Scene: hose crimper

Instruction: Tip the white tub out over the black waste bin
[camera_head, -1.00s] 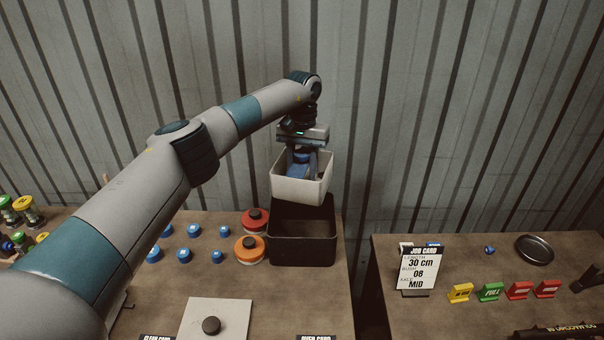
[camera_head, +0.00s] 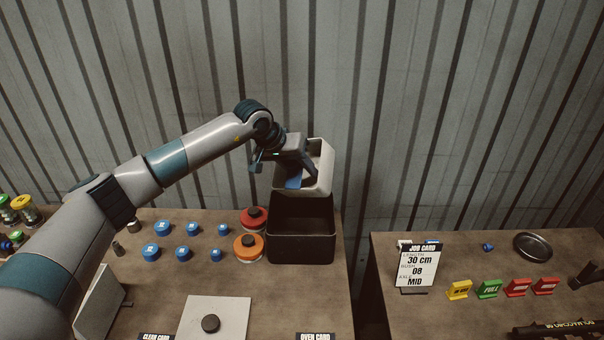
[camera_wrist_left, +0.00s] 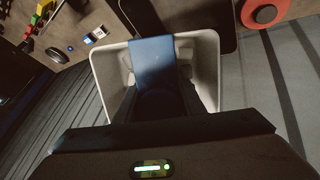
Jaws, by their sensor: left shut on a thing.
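The white tub (camera_head: 321,167) is held tilted in the air above the black waste bin (camera_head: 302,240). My left gripper (camera_head: 300,180) is shut on the tub, with its fingers inside it. A blue thing shows at the fingers, and I cannot tell whether it is part of the tub's grip. In the left wrist view the tub (camera_wrist_left: 210,70) surrounds the fingers, and the bin (camera_wrist_left: 170,14) shows beyond its rim. The bin stands upright on the bench, and its floor looks dark. My right gripper is not in view.
A red-topped (camera_head: 253,219) and an orange-topped container (camera_head: 249,248) stand just left of the bin. Several blue caps (camera_head: 151,251) lie further left. A white plate with a black knob (camera_head: 211,323) lies in front. The right bench holds a job card (camera_head: 417,268) and coloured tags.

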